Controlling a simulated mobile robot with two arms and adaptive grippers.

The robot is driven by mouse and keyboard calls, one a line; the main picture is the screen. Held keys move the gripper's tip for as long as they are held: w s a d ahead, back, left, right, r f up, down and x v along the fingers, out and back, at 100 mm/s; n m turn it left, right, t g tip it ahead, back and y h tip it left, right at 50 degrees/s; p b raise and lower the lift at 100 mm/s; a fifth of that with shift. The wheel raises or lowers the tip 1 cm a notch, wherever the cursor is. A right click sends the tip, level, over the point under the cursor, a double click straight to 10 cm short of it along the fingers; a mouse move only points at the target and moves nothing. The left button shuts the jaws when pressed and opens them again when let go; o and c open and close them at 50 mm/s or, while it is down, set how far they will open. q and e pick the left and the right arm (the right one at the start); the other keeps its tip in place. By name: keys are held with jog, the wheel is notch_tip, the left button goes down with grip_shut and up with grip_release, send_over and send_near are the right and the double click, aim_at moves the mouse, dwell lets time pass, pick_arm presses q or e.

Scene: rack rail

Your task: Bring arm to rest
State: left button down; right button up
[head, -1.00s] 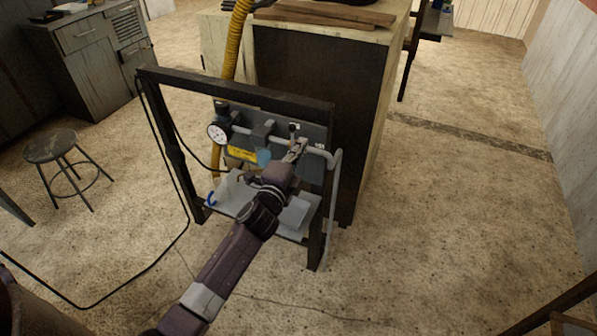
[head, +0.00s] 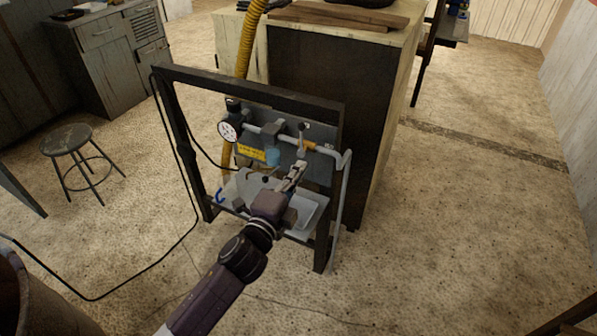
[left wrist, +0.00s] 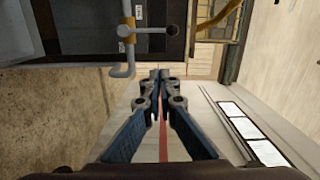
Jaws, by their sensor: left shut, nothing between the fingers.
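My left gripper (head: 292,176) is shut and empty. In the head view it is in front of the dark rack frame (head: 250,92), below the grey pipe and above the lower shelf. In the left wrist view its fingers (left wrist: 160,76) meet at the tips. The grey pipe (head: 325,151) runs across the panel with a round gauge (head: 229,131), a blue bowl (head: 272,157) and an orange collar (head: 309,145). A valve handle with a round knob (head: 305,127) stands by the collar; the knob also shows in the left wrist view (left wrist: 172,31). My right gripper is not in view.
A light shelf (head: 307,211) lies low in the rack. A tall cabinet (head: 330,100) stands behind it. A yellow hose (head: 250,40) rises beside the cabinet. A stool (head: 68,140) stands at left, and a black cable (head: 150,265) lies on the floor. The floor at right is clear.

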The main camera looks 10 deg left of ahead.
pick_arm(q)
jog(key=shift+s, duration=0.1)
dwell(0.4)
jog(key=s+a+f+n+g+y, duration=0.1)
jog(key=s+a+f+n+g, duration=0.2)
jog(key=f, duration=1)
jog(key=s+a+f+n+g+y, duration=0.1)
jog(key=s+a+f+n+g, duration=0.3)
jog(key=f, duration=0.8)
jog(key=s+a+f+n+y, duration=0.15)
jog(key=s+f, duration=0.45)
jog(key=f, duration=0.7)
jog(key=s+a+f+n+g, duration=0.2)
jog(key=s+f+n+g, duration=0.1)
jog(key=s+f, duration=0.6)
jog(key=s+a+f+n+g, duration=0.2)
jog(key=s+f, duration=0.5)
jog(key=s, duration=0.4)
jog(key=s+a+f+n+g, duration=0.1)
jog(key=s+f+n+g, duration=0.1)
jog(key=s, duration=0.8)
jog(key=s+a+f+n+g+y, duration=0.1)
jog(key=s+f, duration=0.3)
jog(key=s, duration=0.7)
jog(key=shift+s+f+n+g, duration=0.15)
jog(key=shift+s+n+g, duration=0.05)
jog(key=shift+n+g, duration=0.55)
jog(key=shift+a, duration=0.1)
